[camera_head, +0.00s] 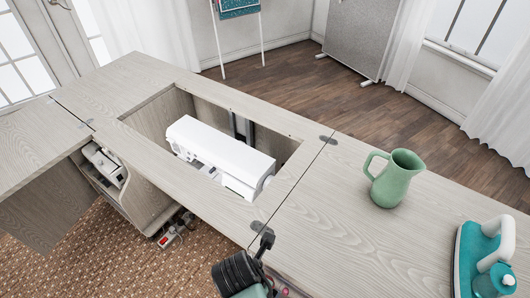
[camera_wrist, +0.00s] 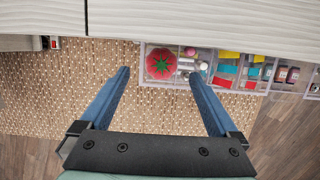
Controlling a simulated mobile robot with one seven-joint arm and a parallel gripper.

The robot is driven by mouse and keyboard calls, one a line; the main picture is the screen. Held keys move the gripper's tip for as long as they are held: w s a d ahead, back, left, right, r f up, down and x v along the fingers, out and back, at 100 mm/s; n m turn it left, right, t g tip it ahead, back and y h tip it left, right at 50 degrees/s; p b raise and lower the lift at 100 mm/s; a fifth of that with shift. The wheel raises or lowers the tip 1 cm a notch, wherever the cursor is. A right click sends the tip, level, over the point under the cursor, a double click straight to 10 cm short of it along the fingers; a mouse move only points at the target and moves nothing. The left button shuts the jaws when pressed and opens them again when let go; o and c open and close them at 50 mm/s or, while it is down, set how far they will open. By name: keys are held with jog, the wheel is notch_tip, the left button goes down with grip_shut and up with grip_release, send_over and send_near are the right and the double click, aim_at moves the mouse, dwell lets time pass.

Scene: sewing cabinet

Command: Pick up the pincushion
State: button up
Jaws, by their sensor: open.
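The pincushion (camera_wrist: 160,64) is a round red thing with a green star-shaped top. In the wrist view it sits in a clear compartment at the left end of an organizer tray (camera_wrist: 232,86). My gripper (camera_wrist: 158,75) is open and empty, its two blue fingers spread wide apart. The pincushion lies between the fingertips in the picture, apart from both and seemingly beyond them. In the head view my wrist (camera_head: 240,272) shows at the bottom edge by the cabinet top. The pincushion is hidden there.
The tray also holds several colored pieces and spools. The cabinet top's edge (camera_wrist: 190,18) crosses above the tray in the wrist view. On the cabinet stand a white sewing machine (camera_head: 218,152) in its well, a green pitcher (camera_head: 396,180) and a teal iron (camera_head: 484,262).

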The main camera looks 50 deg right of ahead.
jog(key=b+x, duration=0.1)
jog(key=x, duration=0.3)
jog(key=shift+s+d+f, duration=0.1)
jog(key=shift+s+f, duration=0.05)
jog(key=shift+f, duration=0.25)
jog(key=c, duration=1.5)
